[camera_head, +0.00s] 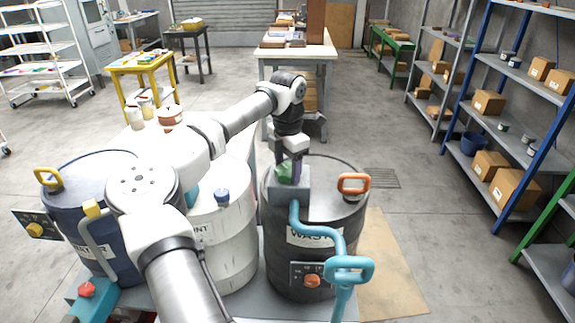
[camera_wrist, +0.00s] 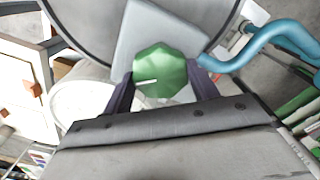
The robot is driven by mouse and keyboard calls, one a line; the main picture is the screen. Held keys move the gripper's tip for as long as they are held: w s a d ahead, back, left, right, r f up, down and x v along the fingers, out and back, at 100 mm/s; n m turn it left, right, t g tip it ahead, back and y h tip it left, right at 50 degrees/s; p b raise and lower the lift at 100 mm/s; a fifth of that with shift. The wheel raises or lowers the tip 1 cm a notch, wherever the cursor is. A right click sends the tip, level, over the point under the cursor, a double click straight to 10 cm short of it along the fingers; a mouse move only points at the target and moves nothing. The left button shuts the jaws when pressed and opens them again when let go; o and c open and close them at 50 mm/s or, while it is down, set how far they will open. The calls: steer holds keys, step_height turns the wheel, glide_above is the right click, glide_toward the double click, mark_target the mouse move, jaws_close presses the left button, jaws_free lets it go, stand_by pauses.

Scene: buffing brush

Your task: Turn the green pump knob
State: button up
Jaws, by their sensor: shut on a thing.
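The green pump knob (camera_wrist: 160,72) is faceted, with a short white line on its top. It sits on a grey pump block (camera_head: 291,195) on top of the dark waste drum (camera_head: 330,220). My gripper (camera_wrist: 162,88) points down over the block, with one finger on each side of the knob, shut on it. In the head view the knob (camera_head: 284,173) shows partly, behind and below my gripper (camera_head: 290,165). The white line in the wrist view slants slightly from level.
A blue hose (camera_head: 318,236) with a nozzle runs from the block down the drum's front. An orange handle (camera_head: 353,183) stands on the drum lid. A white drum (camera_head: 225,240) and a dark blue drum (camera_head: 75,180) stand to the left. Shelves (camera_head: 510,110) line the right.

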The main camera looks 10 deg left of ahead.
mark_target(288, 169)
steer(key=m, duration=0.5)
steer(key=shift+r+p, duration=0.1)
steer(key=shift+p, duration=0.2)
steer(key=shift+m, duration=0.3)
steer(key=o, duration=1)
steer(key=shift+c, duration=0.2)
step_height(288, 169, up, 14)
steer(key=b, duration=0.2)
steer(key=shift+b, duration=0.3)
